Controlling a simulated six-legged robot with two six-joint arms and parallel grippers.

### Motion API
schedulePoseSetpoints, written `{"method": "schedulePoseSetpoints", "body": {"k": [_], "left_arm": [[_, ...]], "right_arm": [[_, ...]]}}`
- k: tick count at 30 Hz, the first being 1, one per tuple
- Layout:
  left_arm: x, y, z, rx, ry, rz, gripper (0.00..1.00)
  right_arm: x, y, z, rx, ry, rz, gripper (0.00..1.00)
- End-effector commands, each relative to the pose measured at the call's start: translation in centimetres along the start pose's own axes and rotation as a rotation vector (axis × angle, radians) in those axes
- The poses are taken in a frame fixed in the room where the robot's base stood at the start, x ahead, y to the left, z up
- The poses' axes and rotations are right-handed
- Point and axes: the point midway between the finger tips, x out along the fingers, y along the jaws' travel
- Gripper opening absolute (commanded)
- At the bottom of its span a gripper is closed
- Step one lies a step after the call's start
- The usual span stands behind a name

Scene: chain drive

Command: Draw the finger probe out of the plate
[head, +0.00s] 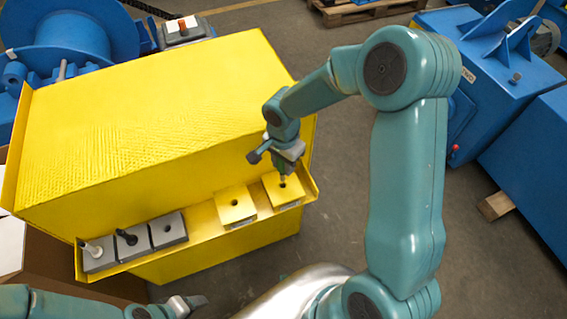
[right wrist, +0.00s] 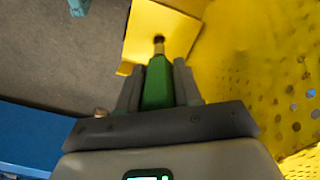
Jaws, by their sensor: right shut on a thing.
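My right gripper (head: 284,163) is shut on the green finger probe (head: 283,170) above the yellow plate (head: 290,195) at the right end of the shelf. In the right wrist view the green probe body (right wrist: 157,85) sits between the two grey fingers. Its thin metal tip points at the dark hole in the plate (right wrist: 170,22) and meets it; how deep it sits is hidden. My left gripper (head: 187,304) is low at the bottom left of the head view, away from the plates; its jaws are too small to read.
A second yellow plate (head: 235,207) with an empty hole lies to the left on the yellow shelf (head: 205,222). The tall yellow housing (head: 150,120) rises behind.

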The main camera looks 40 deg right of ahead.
Motion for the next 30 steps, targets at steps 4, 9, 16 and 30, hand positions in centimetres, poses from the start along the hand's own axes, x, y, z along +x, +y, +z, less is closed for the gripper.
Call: {"method": "schedulePoseSetpoints", "body": {"k": [4, 9, 16, 30], "left_arm": [[-0.6, 0.2, 0.0, 0.0, 0.0, 0.0, 0.63], [-1.1, 0.4, 0.0, 0.0, 0.0, 0.0, 0.63], [-1.6, 0.6, 0.0, 0.0, 0.0, 0.0, 0.63], [-1.6, 0.6, 0.0, 0.0, 0.0, 0.0, 0.63]], "right_arm": [[-1.1, 0.0, 0.0, 0.0, 0.001, -0.001, 0.0], [-2.0, -0.1, 0.0, 0.0, 0.001, -0.002, 0.0], [-3.0, 0.0, 0.0, 0.0, 0.001, -0.001, 0.0], [-3.1, 0.0, 0.0, -0.022, 0.0, 0.002, 0.0]]}}
